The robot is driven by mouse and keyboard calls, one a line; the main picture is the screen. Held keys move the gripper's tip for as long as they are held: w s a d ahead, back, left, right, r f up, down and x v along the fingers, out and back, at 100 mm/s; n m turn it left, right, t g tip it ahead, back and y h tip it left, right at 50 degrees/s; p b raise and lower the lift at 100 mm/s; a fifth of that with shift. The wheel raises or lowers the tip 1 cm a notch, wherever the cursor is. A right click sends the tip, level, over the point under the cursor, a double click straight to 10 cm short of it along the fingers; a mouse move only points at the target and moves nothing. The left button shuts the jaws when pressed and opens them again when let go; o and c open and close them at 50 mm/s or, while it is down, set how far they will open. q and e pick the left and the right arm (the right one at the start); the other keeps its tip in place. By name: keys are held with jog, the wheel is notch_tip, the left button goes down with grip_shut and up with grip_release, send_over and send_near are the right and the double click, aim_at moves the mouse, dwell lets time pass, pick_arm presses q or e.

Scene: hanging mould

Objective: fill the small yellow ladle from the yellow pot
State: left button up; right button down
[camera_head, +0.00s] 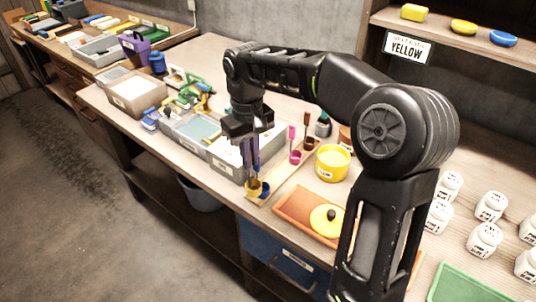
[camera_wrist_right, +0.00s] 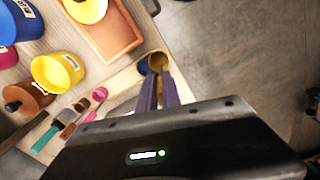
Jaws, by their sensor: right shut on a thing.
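The small yellow ladle (camera_head: 253,188) hangs bowl down at the front end of the wooden ladle board; its bowl (camera_wrist_right: 158,61) also shows in the right wrist view. My right gripper (camera_head: 250,170) is shut on its upright handle, and its fingers (camera_wrist_right: 160,92) hide part of the handle. A blue ladle (camera_head: 265,189) sits close beside the yellow one; I cannot tell whether they touch. The yellow pot (camera_head: 332,163) stands upright and uncovered to the right, behind the orange tray; it shows in the wrist view too (camera_wrist_right: 58,74). My left gripper is out of view.
A yellow lid (camera_head: 326,220) with a dark knob lies on the orange tray (camera_head: 292,206). Pink (camera_head: 295,157) and brown (camera_head: 308,144) ladles stand along the board (camera_head: 284,178). White jars (camera_head: 484,238) stand at the right. Grey bins (camera_head: 228,162) are left of the board.

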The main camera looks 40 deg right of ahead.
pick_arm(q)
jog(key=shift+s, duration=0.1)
pick_arm(e)
jog(key=w+a+f, duration=0.4)
jog(key=a+f, duration=0.5)
jog(key=a, duration=0.3)
jog(key=shift+w+a+f, duration=0.2)
jog(key=shift+w+f, duration=0.2)
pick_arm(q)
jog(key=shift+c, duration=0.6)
